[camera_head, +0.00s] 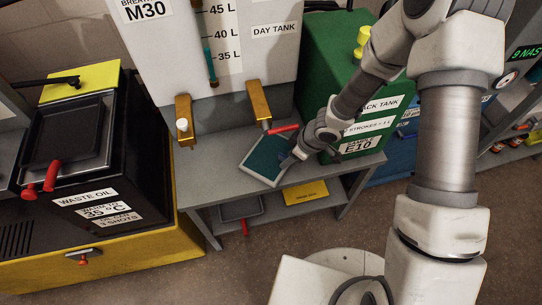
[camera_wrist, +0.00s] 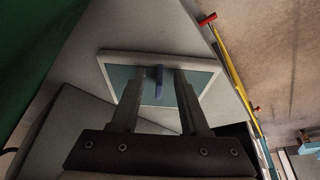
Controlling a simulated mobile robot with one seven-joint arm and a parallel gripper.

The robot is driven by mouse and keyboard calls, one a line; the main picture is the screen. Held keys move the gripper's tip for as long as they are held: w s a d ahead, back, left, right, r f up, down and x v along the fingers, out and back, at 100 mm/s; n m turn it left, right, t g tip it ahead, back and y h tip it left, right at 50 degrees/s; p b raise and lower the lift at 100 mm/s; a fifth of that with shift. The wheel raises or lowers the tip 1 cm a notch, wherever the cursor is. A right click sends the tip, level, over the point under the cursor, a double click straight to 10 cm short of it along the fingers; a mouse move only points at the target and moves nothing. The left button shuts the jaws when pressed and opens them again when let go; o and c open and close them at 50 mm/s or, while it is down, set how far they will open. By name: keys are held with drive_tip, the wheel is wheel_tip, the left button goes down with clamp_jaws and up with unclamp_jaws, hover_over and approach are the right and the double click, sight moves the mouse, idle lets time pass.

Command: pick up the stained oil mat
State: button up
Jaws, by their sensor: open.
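A flat teal panel with a pale border, which looks like the oil mat (camera_head: 262,160), lies on the grey bench under the day tank. It also shows in the wrist view (camera_wrist: 205,80), with a small dark blue upright piece (camera_wrist: 159,82) on or above it. I cannot make out a clear stain. My gripper (camera_head: 291,159) is over the panel's right side in the head view. In the wrist view my gripper (camera_wrist: 159,76) is open, its two fingers on either side of the blue piece. The fingers cover part of the panel; contact is unclear.
The day tank (camera_head: 235,65) with two brass taps (camera_head: 259,103) stands behind the panel. A green tank (camera_head: 338,70) stands close on the right. A yellow labelled item (camera_head: 305,194) and a dark tray (camera_head: 238,209) are on the lower shelf. The waste oil unit (camera_head: 90,165) is left.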

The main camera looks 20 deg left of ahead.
clamp_jaws()
drive_tip(key=shift+r, duration=0.2)
idle(0.3)
